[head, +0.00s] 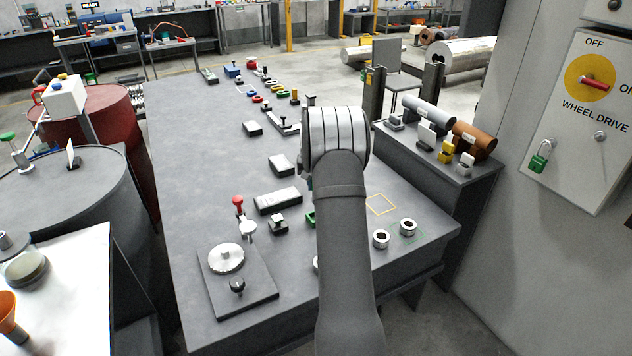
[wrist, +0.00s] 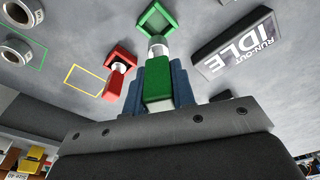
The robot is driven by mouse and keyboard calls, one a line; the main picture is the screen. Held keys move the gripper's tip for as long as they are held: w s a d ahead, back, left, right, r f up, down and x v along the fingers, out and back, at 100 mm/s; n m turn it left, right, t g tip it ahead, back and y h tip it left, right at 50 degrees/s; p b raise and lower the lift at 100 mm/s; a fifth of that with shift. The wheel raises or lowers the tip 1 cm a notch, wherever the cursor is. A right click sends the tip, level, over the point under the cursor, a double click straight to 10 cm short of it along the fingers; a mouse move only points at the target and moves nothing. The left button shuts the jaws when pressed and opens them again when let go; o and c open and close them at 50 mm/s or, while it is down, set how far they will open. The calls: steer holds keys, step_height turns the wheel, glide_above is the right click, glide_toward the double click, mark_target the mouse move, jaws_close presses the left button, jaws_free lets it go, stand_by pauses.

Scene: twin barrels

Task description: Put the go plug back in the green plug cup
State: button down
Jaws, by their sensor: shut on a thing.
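In the wrist view my gripper (wrist: 157,72) is shut on the green go plug (wrist: 157,84), with a blue-grey finger on each side. The plug's pale metal end points towards the green plug cup (wrist: 155,18), a square green cup on the grey table. The metal end overlaps the cup's near edge in the picture; I cannot tell whether it touches or enters it. In the head view part of the green cup (head: 310,219) shows left of my arm. My arm hides the plug and most of my gripper there.
A red plug in a red cup (wrist: 119,64) stands close to the left of the green plug. A dark "RUN-OUT IDLE" block (wrist: 238,45) lies to the right. Metal rings (head: 381,239) and a yellow outline (head: 381,205) are right of my arm. A plate with a metal knob (head: 227,257) is front left.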

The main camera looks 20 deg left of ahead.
steer(key=shift+f, duration=2.35)
steer(key=shift+f, duration=1.6)
steer(key=c, duration=1.1)
jaws_free()
steer(key=r, duration=0.5)
steer(key=s+r, duration=0.1)
steer(key=r, duration=0.5)
steer(key=s+r, duration=0.1)
steer(key=r, duration=0.5)
steer(key=shift+d+r, duration=0.1)
steer(key=shift+d, duration=0.15)
steer(key=f, duration=0.5)
steer(key=w+f, duration=0.1)
steer(key=f, duration=0.5)
steer(key=w+f, duration=0.1)
steer(key=f, duration=0.5)
steer(key=shift+a+f, duration=0.25)
steer(key=shift+r, duration=0.25)
